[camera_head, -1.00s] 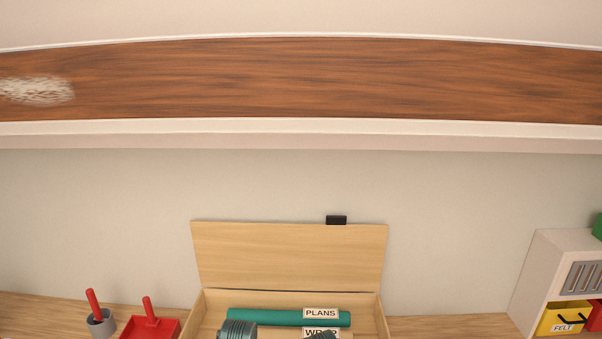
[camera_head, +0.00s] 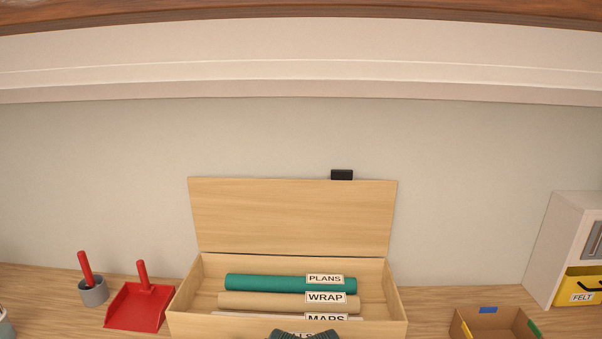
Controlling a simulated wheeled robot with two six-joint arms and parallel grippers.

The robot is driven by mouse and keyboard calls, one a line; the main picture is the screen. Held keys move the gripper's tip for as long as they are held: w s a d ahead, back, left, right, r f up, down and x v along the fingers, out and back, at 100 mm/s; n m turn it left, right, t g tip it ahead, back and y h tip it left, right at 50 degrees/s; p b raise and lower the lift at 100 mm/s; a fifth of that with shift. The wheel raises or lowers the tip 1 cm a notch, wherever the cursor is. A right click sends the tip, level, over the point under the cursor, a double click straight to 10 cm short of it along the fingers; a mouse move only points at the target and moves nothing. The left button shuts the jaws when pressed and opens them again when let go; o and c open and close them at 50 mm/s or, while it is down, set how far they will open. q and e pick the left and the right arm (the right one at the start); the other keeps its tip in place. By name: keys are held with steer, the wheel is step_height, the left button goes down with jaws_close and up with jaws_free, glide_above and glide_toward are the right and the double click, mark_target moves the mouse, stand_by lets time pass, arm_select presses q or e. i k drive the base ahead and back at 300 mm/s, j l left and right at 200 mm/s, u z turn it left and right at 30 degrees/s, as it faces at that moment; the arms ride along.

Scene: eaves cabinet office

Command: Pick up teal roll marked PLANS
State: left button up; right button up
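The teal roll marked PLANS (camera_head: 265,282) lies lengthwise at the back of an open wooden box (camera_head: 187,287). Its white label is near its right end and faces me. A tan roll marked WRAP (camera_head: 262,300) lies just in front of it. Nothing covers the top of the teal roll. No gripper fingers show in the frame.
The box lid (camera_head: 290,218) stands open behind. A pale roll marked MAPS (camera_head: 326,318) lies in front. Left are a red dustpan (camera_head: 138,307) and a grey cup (camera_head: 93,293). Right are a cardboard box (camera_head: 494,325) and a cabinet with a yellow FELT drawer (camera_head: 583,285).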

mark_target(312, 282)
steer(key=l+u, duration=0.25)
steer(key=l, duration=0.3)
steer(key=l+u, duration=0.2)
steer(key=l, duration=0.4)
steer(key=l+u, duration=0.25)
steer(key=l, duration=0.3)
steer(key=k+l+u, duration=0.25)
steer(key=l, duration=0.3)
steer(key=i, duration=0.1)
